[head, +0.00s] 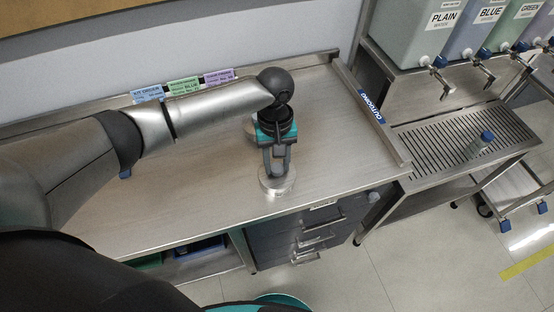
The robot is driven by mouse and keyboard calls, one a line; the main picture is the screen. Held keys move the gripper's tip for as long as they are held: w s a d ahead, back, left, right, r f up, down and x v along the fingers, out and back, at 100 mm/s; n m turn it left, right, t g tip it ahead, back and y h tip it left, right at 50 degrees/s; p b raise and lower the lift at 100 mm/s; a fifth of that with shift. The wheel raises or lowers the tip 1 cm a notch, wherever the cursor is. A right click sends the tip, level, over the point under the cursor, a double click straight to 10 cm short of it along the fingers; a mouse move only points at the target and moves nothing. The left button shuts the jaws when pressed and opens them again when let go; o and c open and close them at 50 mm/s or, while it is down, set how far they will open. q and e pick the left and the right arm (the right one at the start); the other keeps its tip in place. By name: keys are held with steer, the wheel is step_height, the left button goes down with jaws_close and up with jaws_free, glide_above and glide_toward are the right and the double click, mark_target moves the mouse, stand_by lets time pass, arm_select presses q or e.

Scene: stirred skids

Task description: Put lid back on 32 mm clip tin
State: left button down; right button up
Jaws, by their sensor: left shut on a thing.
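My left gripper (277,169) points down over the steel bench, its fingers shut on a small part at the top of a round silver tin (277,189), which I take to be its lid. The tin stands near the bench's front edge, directly below the fingers. Lid and tin look alike in colour, and I cannot tell whether the lid is seated or just above the rim. Another round metal thing (249,127) shows partly behind my left wrist; the rest of it is hidden. My right gripper is not in view.
The steel bench (220,190) is mostly clear. Coloured label cards (184,86) stand along its back edge. A raised strip marked "OUTGOING" (372,108) bounds the right side. Drawers (300,240) sit below.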

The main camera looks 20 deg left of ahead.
arm_select(q)
steer(key=shift+p, duration=0.6)
stand_by(0.6)
steer(key=shift+f+p, duration=0.2)
steer(key=shift+p, duration=0.75)
stand_by(1.3)
steer(key=shift+c, duration=2.1)
jaws_free()
steer(key=shift+o, duration=0.4)
steer(key=o, duration=0.3)
steer(key=shift+o, duration=0.2)
